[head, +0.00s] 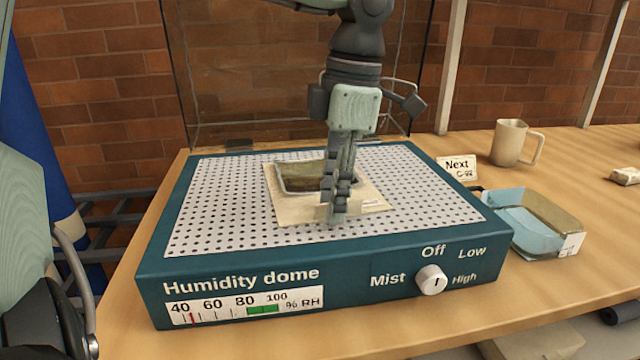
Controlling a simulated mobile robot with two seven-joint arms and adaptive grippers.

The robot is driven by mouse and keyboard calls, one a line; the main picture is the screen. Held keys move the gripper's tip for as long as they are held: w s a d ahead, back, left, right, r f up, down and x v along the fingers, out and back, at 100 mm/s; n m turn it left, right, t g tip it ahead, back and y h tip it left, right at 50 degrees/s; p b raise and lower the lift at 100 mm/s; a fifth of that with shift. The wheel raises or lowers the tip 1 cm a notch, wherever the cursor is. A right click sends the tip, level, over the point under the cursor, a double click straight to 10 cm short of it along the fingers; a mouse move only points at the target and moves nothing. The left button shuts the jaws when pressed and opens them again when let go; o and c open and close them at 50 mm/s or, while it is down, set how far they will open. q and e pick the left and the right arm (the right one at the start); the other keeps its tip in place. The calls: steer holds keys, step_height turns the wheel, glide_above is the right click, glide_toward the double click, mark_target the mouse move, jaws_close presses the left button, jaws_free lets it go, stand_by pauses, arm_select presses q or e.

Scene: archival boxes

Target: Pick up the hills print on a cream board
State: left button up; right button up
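The print on a cream board (290,208) lies on the perforated top of the humidity dome base. My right gripper is not in view.
The teal humidity dome base (330,290) has a white knob (431,280) in front; its clear cover (265,70) stands behind. To the right are a "Next" card (458,167), a mug (508,143) and a glass tray (540,222) on the wooden table (590,160).

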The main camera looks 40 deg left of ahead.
arm_select(q)
steer(key=shift+c, duration=0.3)
jaws_close()
steer(key=shift+r, duration=0.2)
